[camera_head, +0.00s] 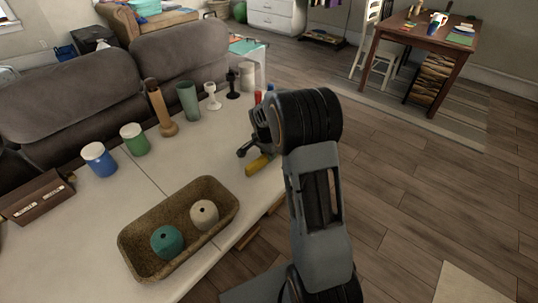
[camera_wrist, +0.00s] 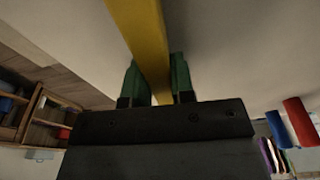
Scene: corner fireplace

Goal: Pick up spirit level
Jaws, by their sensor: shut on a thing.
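The spirit level is a yellow bar. In the wrist view the spirit level (camera_wrist: 147,35) runs down from the top edge between the two green-padded fingers of my gripper (camera_wrist: 156,82), which are shut on it. In the head view a short yellow part of the spirit level (camera_head: 261,163) shows at the right edge of the white table, just below my gripper (camera_head: 247,149). My arm hides the rest of it. I cannot tell whether it touches the tabletop.
The white table (camera_head: 95,215) bears a brown tray (camera_head: 130,240) with a teal and a cream pot. Several cups, a wooden mill (camera_head: 160,110) and candle holders stand toward the back. A grey sofa (camera_head: 70,95) is behind. The wooden floor at right is mostly clear.

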